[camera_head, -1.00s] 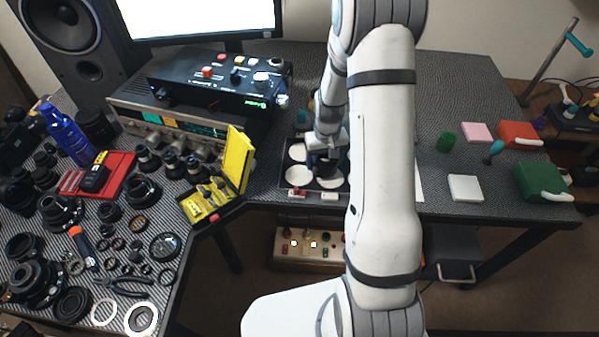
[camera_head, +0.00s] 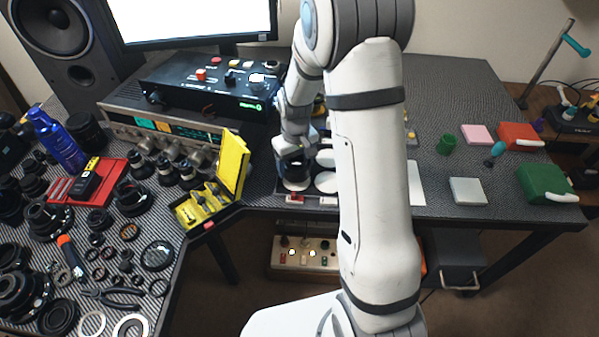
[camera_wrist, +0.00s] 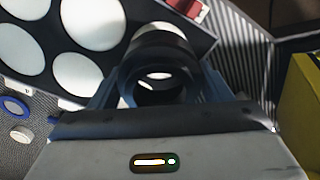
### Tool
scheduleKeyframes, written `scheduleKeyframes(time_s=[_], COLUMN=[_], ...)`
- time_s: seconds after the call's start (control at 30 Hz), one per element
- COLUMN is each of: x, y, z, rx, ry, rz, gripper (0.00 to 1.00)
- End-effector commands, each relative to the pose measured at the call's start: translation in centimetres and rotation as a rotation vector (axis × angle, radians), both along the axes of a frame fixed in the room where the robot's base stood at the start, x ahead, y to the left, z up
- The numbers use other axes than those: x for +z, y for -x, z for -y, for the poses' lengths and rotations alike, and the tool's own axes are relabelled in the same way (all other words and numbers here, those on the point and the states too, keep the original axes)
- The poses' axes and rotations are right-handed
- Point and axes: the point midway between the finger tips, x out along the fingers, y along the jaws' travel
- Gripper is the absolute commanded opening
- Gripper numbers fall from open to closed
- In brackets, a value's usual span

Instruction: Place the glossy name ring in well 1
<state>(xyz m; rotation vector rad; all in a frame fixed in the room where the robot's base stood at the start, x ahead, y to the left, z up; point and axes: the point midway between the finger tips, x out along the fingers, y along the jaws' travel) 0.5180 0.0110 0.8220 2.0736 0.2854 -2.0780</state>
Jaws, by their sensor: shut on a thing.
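The glossy name ring (camera_wrist: 163,48) is a black ring held between the two fingers of my gripper (camera_wrist: 160,88) in the wrist view. A white patch shows through its hole. In the head view my gripper (camera_head: 293,172) is over the left end of the dark well tray (camera_head: 279,188). The tray has several round white wells; one bare well (camera_wrist: 94,22) shows clearly in the wrist view. I cannot read which well is number 1. The well under the ring is mostly hidden, and I cannot tell whether the ring touches the tray.
A yellow case (camera_head: 234,165) of bits stands left of the tray; its yellow side also shows in the wrist view (camera_wrist: 300,95). A black control box (camera_head: 215,85) stands behind. A blue ring (camera_wrist: 15,107) lies near the tray. My arm hides the tray's right part.

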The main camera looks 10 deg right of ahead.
Motion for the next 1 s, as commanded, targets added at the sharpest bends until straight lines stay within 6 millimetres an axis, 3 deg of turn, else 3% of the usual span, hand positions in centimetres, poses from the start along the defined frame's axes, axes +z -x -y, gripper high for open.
scheduleKeyframes(time_s=[0.3,0.67,0.7,0.8,1.0], x=[-3.7,-4.3,-4.2,-4.1,-4.1], y=[0.0,0.0,0.0,0.0,0.0], z=[0.0,-0.1,-0.1,-0.1,-0.1], rx=[0.000,0.001,0.001,0.001,0.002], ry=[0.000,0.000,-0.001,0.000,0.000], rz=[-0.001,0.001,0.002,0.001,0.001], gripper=[0.49,0.49,0.73,0.81,0.81])
